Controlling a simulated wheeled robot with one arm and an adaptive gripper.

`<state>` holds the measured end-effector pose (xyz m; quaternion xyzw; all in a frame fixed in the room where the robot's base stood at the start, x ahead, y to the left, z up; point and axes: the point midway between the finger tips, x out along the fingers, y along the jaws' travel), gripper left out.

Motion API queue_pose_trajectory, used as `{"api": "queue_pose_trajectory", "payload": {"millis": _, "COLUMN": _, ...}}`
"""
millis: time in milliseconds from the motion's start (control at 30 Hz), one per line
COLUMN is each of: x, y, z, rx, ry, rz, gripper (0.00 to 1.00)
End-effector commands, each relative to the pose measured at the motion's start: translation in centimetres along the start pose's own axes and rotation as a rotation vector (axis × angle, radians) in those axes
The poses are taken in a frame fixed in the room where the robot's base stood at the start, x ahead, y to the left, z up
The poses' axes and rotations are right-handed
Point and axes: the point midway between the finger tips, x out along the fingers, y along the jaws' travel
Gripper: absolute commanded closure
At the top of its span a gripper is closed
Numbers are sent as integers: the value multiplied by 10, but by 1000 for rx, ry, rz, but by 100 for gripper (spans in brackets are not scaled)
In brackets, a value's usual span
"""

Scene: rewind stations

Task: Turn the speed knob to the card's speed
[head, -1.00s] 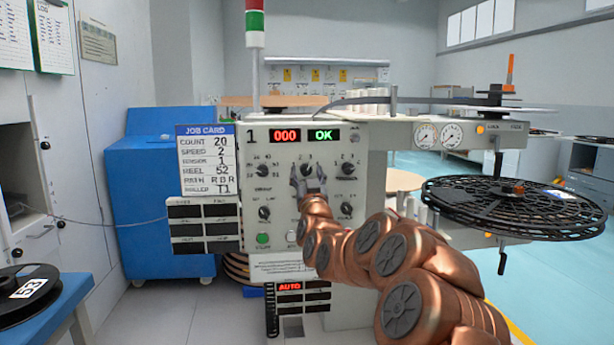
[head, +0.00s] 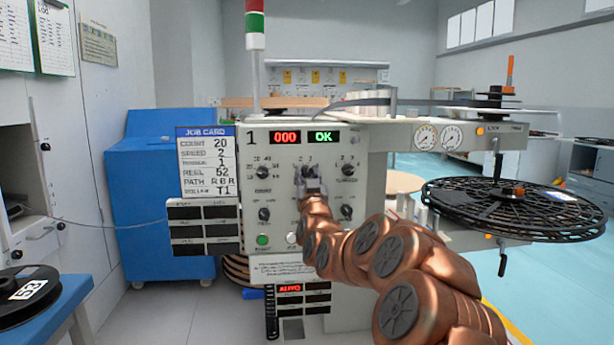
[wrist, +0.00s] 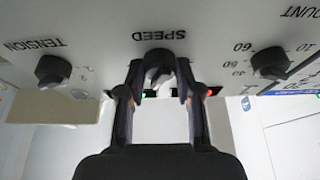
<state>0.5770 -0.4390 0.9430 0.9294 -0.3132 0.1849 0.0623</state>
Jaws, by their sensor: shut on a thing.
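The speed knob (wrist: 158,66) is a black knob under the SPEED label, seen upside down in the wrist view. My gripper (wrist: 158,82) is shut on it, with one finger on each side. In the head view my gripper (head: 309,177) covers the knob at the upper middle of the machine's panel (head: 285,222); only numbers above it show. The knob's pointer setting cannot be read. The job card (head: 207,162) on the panel's left reads count 20, speed 2, reel 52, path R B R, roller T1.
The count knob (wrist: 269,63) and tension knob (wrist: 53,70) flank the speed knob. The displays (head: 304,137) above read 000 and OK. A black reel (head: 513,207) sits at the right, and another reel (head: 28,295) lies at the lower left.

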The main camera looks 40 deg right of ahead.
Motion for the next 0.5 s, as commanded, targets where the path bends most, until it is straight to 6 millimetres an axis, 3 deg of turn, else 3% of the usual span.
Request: {"api": "queue_pose_trajectory", "payload": {"millis": 500, "x": -1, "y": 2, "z": 2, "rx": -133, "ry": 2, "rz": -51, "gripper": 100}}
